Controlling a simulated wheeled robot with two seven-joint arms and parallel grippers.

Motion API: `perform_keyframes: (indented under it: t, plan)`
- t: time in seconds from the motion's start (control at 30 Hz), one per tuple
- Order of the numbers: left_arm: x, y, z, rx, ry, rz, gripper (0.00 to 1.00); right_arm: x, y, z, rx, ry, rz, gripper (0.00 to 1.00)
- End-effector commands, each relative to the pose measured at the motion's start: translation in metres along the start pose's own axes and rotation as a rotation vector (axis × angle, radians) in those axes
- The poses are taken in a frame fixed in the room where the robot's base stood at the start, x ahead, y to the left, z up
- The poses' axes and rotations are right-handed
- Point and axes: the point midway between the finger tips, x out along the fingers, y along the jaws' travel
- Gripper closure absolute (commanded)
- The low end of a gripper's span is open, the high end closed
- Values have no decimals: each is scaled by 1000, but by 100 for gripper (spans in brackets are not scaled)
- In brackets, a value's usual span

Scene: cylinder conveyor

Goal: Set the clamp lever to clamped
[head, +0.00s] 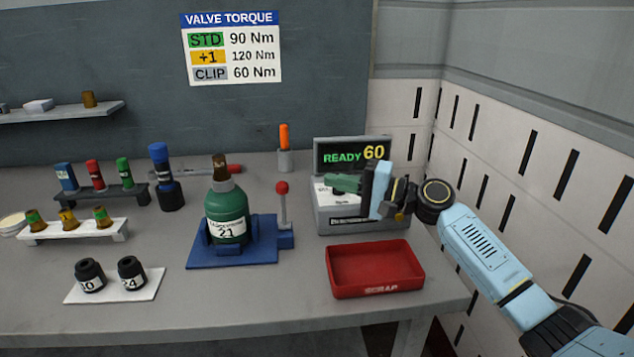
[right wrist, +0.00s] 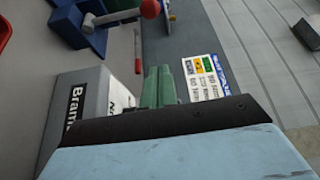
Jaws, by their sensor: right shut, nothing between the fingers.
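The clamp lever (head: 283,208) is a grey shaft with a red ball knob (head: 282,188), standing upright at the right side of the blue clamp base (head: 262,258). A green cylinder (head: 228,212) labelled 21 sits upright in the clamp. My right gripper (head: 328,181) is shut and empty, to the right of the knob and apart from it, in front of the display unit. The right wrist view shows its green fingers (right wrist: 158,88) together, with the red knob (right wrist: 150,9) and lever shaft (right wrist: 115,16) beyond. My left gripper is not in view.
The grey display unit (head: 345,222) reading READY 60 stands close to my right gripper. A red scrap tray (head: 375,290) lies in front of it. An orange-handled tool (head: 284,138) stands in a holder behind the lever. Racks of small parts fill the left side.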

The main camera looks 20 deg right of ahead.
Motion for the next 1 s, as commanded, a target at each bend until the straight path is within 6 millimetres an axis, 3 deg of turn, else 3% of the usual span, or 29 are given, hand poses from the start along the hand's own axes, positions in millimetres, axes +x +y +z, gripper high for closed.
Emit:
perform_keyframes:
  t: [0.47, 0.73, 1.0]
  plan:
    - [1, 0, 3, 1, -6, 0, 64, 93, -2, 1, -2, -2, -2, 100]
    - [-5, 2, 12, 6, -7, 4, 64, 80, -2, 28, -3, -1, 1, 100]
    - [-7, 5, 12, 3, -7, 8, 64, 77, -1, 38, -2, -1, 0, 100]
